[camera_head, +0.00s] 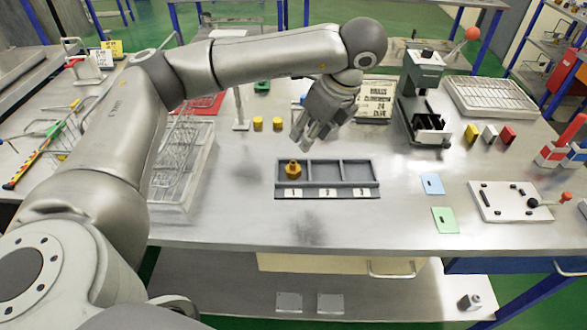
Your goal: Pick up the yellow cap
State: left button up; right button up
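Two small yellow caps stand upright side by side on the steel table, left of centre: the left cap (257,123) and the right cap (277,123). My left gripper (311,141) hangs over the table, to the right of both caps and apart from them. Its fingers point down and look spread, with nothing seen between them. A tray (328,192) with compartments 1, 2 and 3 lies in front of the gripper. An orange-yellow fitting (293,169) stands in compartment 1; compartments 2 and 3 look empty. My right gripper is out of view.
A wire basket (182,165) stands left of the caps, with a stand (240,110) behind them. A sign (376,99) and a dark press (420,95) stand right of the gripper. Coloured blocks (490,134) and a white board (510,201) lie farther right. The table's front is clear.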

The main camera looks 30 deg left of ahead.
aim_at(277, 122)
jog(key=i+l+u, duration=0.3)
jog(key=u, duration=0.15)
jog(key=i+l+u, duration=0.5)
